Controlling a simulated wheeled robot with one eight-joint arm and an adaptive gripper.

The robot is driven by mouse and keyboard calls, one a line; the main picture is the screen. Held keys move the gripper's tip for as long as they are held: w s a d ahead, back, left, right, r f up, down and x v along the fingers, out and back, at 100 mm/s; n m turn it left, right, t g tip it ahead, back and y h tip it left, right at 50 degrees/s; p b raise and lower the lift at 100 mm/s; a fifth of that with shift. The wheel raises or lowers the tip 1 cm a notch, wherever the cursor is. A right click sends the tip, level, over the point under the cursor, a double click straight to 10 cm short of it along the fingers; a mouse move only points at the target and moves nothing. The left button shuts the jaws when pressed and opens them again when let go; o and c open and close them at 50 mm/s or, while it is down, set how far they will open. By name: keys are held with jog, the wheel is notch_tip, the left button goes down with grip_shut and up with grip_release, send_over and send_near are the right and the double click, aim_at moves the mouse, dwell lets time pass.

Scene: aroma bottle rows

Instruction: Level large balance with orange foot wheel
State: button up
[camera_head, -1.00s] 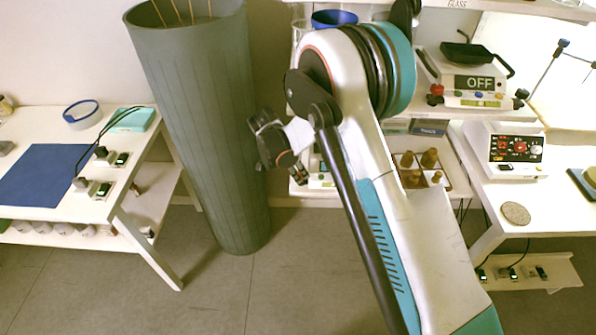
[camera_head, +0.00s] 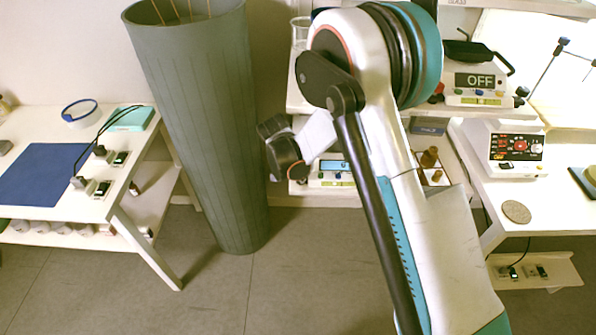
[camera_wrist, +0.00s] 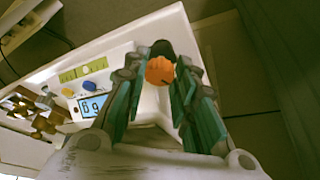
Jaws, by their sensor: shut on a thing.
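The white balance (camera_head: 328,180) stands on the lower shelf behind my arm. A dark round part shows just beyond the wheel. In the head view my fingertips are not clear. The reading on the display is not clearly legible.
Brown bottles (camera_head: 429,158) stand in a box right of my arm; they also show in the wrist view (camera_wrist: 42,112). A tall grey-green bin (camera_head: 205,130) stands close on the left. Another device (camera_head: 475,82) reading OFF sits on the upper shelf. The floor in front is clear.

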jog(key=n, duration=0.2)
jog(key=n+y, duration=0.1)
jog(key=n, duration=0.1)
jog(key=n+t+y+b, duration=0.1)
jog(key=n, duration=0.1)
jog(key=shift+s+d, duration=0.1)
jog(key=shift+d, duration=0.3)
jog(key=n+y, duration=0.1)
jog(key=n, duration=0.1)
jog(key=n+y, duration=0.1)
jog(key=n, duration=0.3)
jog(key=shift+d+y+b, duration=0.3)
jog(key=shift+y, duration=0.1)
jog(key=shift+n+g, duration=0.3)
jog(key=shift+n, duration=0.1)
jog(key=o, duration=1.1)
jog(key=shift+c, duration=0.2)
jog(key=v, duration=1.2)
